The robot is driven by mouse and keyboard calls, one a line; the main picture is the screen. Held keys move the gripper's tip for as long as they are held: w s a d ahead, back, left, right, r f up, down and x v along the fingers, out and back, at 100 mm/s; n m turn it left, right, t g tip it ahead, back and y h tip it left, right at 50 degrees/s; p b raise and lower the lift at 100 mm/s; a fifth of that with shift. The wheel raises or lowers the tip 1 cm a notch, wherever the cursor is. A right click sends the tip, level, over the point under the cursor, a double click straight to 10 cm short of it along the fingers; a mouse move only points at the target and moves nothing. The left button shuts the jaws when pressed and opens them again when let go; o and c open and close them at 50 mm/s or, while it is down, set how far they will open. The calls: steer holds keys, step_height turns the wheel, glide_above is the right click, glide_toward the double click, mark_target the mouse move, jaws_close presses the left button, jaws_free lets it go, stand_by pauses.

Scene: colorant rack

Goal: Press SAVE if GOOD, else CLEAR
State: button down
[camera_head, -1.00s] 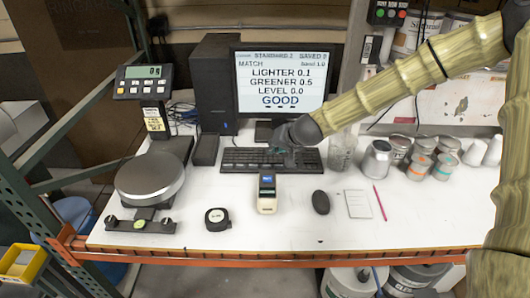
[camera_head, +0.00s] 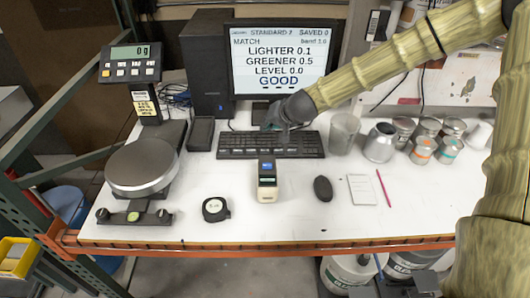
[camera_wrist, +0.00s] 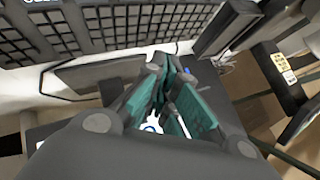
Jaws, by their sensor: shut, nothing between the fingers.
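The monitor (camera_head: 281,60) at the back reads LIGHTER 0.1, GREENER 0.5, LEVEL 0.0 and GOOD in blue, with SAVED 0 at the top right. A black keyboard (camera_head: 238,147) lies in front of it; it also shows at the top left of the wrist view (camera_wrist: 140,22). I cannot read SAVE or CLEAR on any key. My gripper (camera_head: 270,126) is shut and empty by the keyboard's back edge, in front of the monitor. Its teal fingers (camera_wrist: 168,85) are together in the wrist view. I cannot tell whether they touch anything.
A handheld meter (camera_head: 267,181), a mouse (camera_head: 322,188) and a tape measure (camera_head: 215,209) lie in front of the keyboard. A scale (camera_head: 144,167) stands left, a black box (camera_head: 200,134) beside the keyboard. A glass (camera_head: 343,133) and several cans stand right.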

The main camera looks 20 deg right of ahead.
mark_target(267, 149)
steer(key=f+b, duration=0.3)
steer(key=f, duration=0.1)
steer(key=shift+s+d, duration=0.2)
steer(key=shift+s, duration=0.05)
steer(key=shift+s+f+b, duration=0.2)
steer(key=shift+s+b, duration=0.1)
steer(key=shift+b, duration=0.05)
steer(key=f, duration=0.1)
steer(key=w+f+b, duration=0.1)
steer(key=f, duration=0.1)
steer(key=shift+w+a, duration=0.15)
steer(key=shift+w, duration=0.1)
steer(key=shift+s+r, duration=0.25)
steer(key=shift+s, duration=0.15)
steer(key=shift+w+f, duration=0.15)
steer(key=shift+w, duration=0.05)
steer(key=shift+s, duration=0.1)
steer(key=shift+f+b, duration=0.15)
steer(key=shift+b, duration=0.2)
